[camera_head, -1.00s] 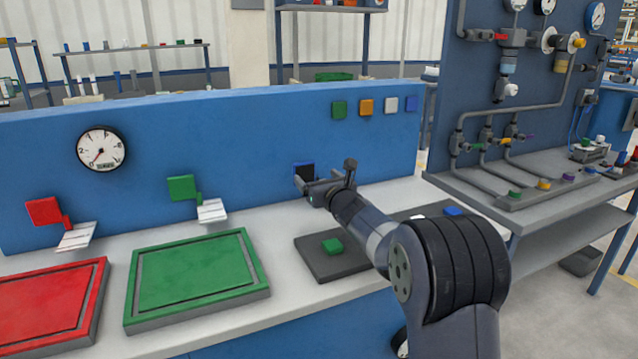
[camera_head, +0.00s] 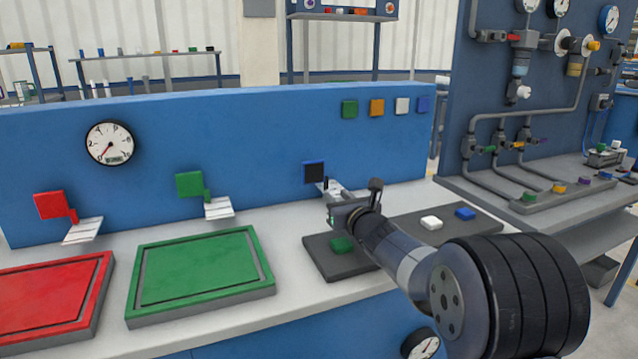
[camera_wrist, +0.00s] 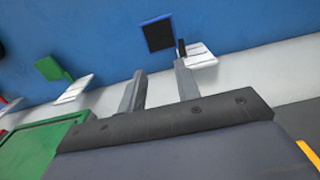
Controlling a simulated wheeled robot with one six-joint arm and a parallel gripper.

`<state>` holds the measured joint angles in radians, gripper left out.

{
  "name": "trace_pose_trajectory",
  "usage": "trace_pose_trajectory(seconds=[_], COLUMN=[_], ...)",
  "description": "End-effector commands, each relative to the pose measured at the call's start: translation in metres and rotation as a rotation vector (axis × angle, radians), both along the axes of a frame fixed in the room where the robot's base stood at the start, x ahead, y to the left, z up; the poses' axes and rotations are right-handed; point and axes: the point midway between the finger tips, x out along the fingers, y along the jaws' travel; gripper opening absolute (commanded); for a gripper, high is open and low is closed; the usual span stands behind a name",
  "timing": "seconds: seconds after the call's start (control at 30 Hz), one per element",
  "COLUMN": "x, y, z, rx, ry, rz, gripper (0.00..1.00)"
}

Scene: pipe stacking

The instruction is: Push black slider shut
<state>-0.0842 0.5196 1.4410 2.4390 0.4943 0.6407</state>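The black slider (camera_head: 314,173) is a black square with a blue edge on the blue wall panel, also in the wrist view (camera_wrist: 158,35). A small dark tab (camera_wrist: 181,48) and a white ribbed plate (camera_wrist: 200,57) sit at its lower right. My gripper (camera_wrist: 160,68) is open, with its two fingers apart and nothing between them. In the wrist view the fingertips are below the black square and the left part of the plate. In the head view my gripper (camera_head: 338,198) is in front of the plate and partly hides it. I cannot tell whether it touches.
Red (camera_head: 50,205) and green (camera_head: 190,184) sliders with similar plates are to the left. A red tray (camera_head: 45,300) and a green tray (camera_head: 200,275) lie on the bench. A dark base with green (camera_head: 341,245), white (camera_head: 431,223) and blue (camera_head: 465,213) blocks lies beneath my arm.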

Motion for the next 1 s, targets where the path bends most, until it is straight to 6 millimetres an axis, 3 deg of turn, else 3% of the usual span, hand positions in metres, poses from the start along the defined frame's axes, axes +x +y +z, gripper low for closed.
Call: trace_pose_trajectory(seconds=[0.37,0.7,1.0], x=[0.057,0.101,0.117], y=[0.025,0.043,0.049], z=[0.0,0.001,0.001], rx=[-0.001,-0.001,0.0], ry=[0.0,0.0,0.0], rz=[0.002,0.001,-0.001], gripper=[0.0,0.0,0.0])
